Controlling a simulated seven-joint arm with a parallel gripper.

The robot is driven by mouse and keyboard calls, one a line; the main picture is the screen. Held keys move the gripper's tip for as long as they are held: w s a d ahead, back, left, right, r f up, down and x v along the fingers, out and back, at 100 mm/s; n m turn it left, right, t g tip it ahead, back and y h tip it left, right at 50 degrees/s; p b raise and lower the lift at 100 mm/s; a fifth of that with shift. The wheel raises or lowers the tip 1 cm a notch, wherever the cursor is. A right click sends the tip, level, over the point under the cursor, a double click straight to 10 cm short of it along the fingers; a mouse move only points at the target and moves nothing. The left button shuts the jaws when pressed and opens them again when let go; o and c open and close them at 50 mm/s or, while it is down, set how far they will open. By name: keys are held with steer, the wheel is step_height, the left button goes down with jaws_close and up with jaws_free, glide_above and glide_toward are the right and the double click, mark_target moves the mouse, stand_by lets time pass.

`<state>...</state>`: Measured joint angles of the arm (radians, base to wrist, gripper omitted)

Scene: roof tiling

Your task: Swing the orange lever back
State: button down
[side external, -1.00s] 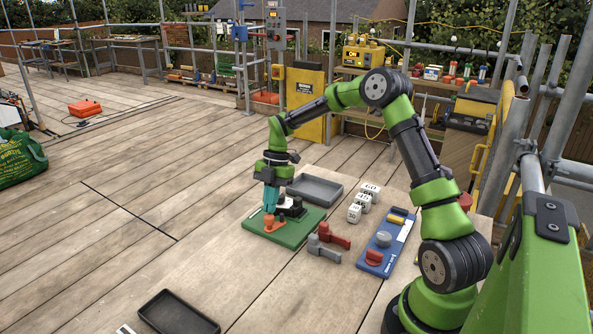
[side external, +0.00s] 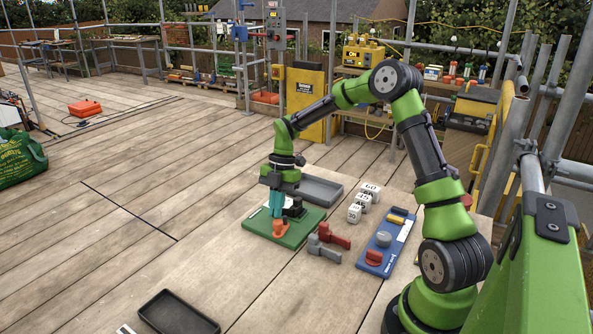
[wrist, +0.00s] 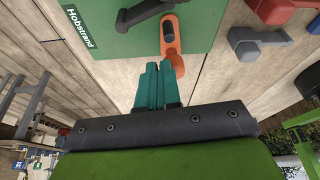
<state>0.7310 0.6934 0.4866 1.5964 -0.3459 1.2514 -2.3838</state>
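The orange lever (side external: 280,229) is on a green board (side external: 258,228) on the worktop. In the wrist view the orange lever (wrist: 171,38) points toward my fingers, with a dark spot on it. A black lever (side external: 296,208) sits beside it on the board; part of it shows in the wrist view (wrist: 145,15). My gripper (side external: 277,212) points down over the orange lever. In the wrist view my gripper (wrist: 160,66) has its teal fingers side by side, shut, with nothing seen between them. The tips overlap the lever's near end in view; contact is unclear.
Grey (side external: 322,249) and red (side external: 334,236) lever-shaped pieces lie right of the board. A blue panel (side external: 379,257) with knobs is further right. White numbered blocks (side external: 354,213) and a grey tray (side external: 320,187) stand behind. A black tray (side external: 178,313) lies at the front.

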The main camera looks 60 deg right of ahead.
steer(key=shift+s+a+f+n+g, duration=0.2)
steer(key=shift+s+a+n+g, duration=0.25)
steer(key=shift+a+n, duration=0.3)
stand_by(0.3)
steer(key=shift+s, duration=0.2)
stand_by(1.7)
steer(key=w, duration=0.1)
steer(key=w+d, duration=0.1)
steer(key=w, duration=0.1)
steer(key=shift+w+d+r, duration=0.2)
steer(key=shift+w+d, duration=0.2)
steer(key=w+d+r, duration=0.2)
steer(key=w+r, duration=0.1)
steer(key=r, duration=0.6)
steer(key=shift+w+r, duration=0.25)
steer(key=shift+r, duration=0.15)
steer(key=shift+d+t, duration=0.1)
steer(key=shift+t, duration=0.15)
